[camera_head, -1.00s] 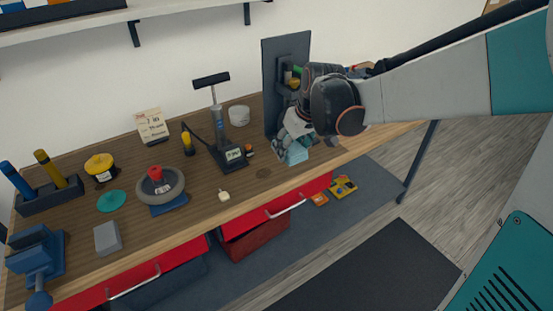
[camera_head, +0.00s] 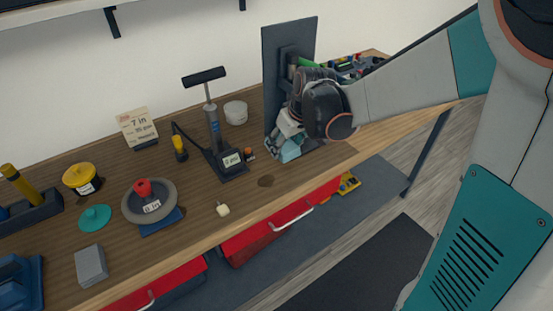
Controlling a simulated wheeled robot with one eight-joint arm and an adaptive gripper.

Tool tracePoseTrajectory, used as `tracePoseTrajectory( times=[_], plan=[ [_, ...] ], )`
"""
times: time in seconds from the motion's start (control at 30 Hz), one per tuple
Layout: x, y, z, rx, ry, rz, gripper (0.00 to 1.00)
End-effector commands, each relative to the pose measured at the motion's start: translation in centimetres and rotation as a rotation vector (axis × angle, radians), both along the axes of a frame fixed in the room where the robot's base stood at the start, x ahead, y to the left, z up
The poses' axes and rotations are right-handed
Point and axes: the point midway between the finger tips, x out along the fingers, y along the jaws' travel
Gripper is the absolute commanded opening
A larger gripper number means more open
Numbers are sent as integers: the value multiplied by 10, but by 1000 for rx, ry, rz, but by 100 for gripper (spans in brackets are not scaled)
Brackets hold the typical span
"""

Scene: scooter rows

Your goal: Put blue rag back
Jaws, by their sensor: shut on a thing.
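A pale blue piece (camera_head: 291,150), which looks like the blue rag, shows under my gripper near the right part of the workbench. My gripper (camera_head: 285,135) points down and left in front of a dark upright panel (camera_head: 287,45) and is shut on the rag. The gripper and wrist hide part of the rag and the panel's lower part. I cannot tell whether the rag touches the bench top.
A small white-tipped item (camera_head: 222,209) lies near the front edge. Red drawers (camera_head: 270,225) sit below.

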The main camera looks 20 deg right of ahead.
Motion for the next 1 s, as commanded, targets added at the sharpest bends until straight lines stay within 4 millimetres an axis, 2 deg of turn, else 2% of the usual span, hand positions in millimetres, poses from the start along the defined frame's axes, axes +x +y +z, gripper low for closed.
tracePoseTrajectory(
  times=[0.03, 0.1, 0.3, 0.53, 0.8, 1.0],
  plan=[
    [0, 0, -17, 0, 0, 0, 34],
    [0, 0, -33, 0, 0, 0, 34],
    [0, 0, -64, 0, 0, 0, 34],
    [0, 0, -77, 0, 0, 0, 34],
    [1, 0, -112, 0, 0, 0, 34],
    [0, 0, -111, 0, 0, 0, 34]
  ],
)
